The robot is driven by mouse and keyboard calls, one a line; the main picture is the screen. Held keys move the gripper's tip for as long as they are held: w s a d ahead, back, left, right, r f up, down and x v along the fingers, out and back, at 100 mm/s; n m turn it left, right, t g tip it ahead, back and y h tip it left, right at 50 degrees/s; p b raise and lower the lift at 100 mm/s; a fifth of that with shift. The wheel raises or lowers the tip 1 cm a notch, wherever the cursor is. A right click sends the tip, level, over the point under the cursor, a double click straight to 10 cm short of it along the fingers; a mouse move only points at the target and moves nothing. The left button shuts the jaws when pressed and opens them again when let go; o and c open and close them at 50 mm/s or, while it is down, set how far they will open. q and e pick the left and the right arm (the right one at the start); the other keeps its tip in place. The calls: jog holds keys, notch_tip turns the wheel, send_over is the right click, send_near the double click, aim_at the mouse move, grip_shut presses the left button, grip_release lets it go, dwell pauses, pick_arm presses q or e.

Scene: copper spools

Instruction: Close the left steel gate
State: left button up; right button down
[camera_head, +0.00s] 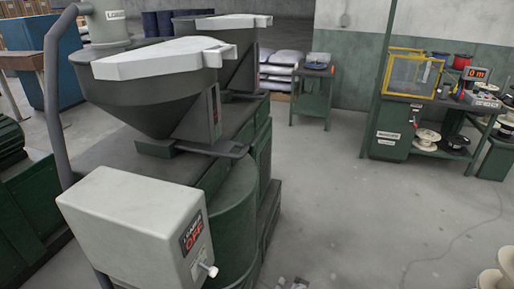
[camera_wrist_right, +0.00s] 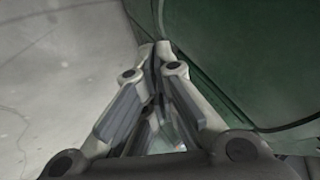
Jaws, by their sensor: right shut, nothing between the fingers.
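The near, left hopper (camera_head: 155,95) is a dark cone with a pale lid. Below its outlet, a flat dark steel gate (camera_head: 212,148) sticks out to the right, ending in a looped handle near the machine's edge. A second hopper (camera_head: 240,65) stands behind it, and its gate is mostly hidden. My right gripper (camera_wrist_right: 162,48) is shut and empty in the right wrist view. Its fingertips are beside a dark green surface, and I cannot tell whether they touch it. My left gripper is not in view.
A grey loader box (camera_head: 135,225) reading OFF, with a knob, stands in the near foreground. Green machine bodies (camera_head: 235,225) stand under the hoppers. A small green stand (camera_head: 312,98) and a bench with spools (camera_head: 425,140) are farther right. The concrete floor (camera_head: 350,200) between is clear.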

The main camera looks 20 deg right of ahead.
jog(key=w+d+r+m+t, duration=0.1)
jog(key=w+r, duration=0.2)
jog(key=r, duration=0.3)
jog(key=w+d+r+m+t+p, duration=0.1)
jog(key=w+r, duration=0.1)
jog(key=r, duration=0.5)
jog(key=w+r+m+t, duration=0.1)
jog(key=w+r, duration=0.2)
jog(key=r, duration=0.3)
notch_tip(320, 180, up, 24)
jog(key=d+m+t+y+p, duration=0.1)
jog(key=m+t, duration=0.3)
jog(key=w+a+f+p, duration=0.2)
jog(key=w+a, duration=0.1)
jog(key=w, duration=0.9)
jog(key=shift+w+a+f+p, duration=0.15)
jog(key=shift+w+f+p, duration=0.05)
jog(key=shift+w+p, duration=0.15)
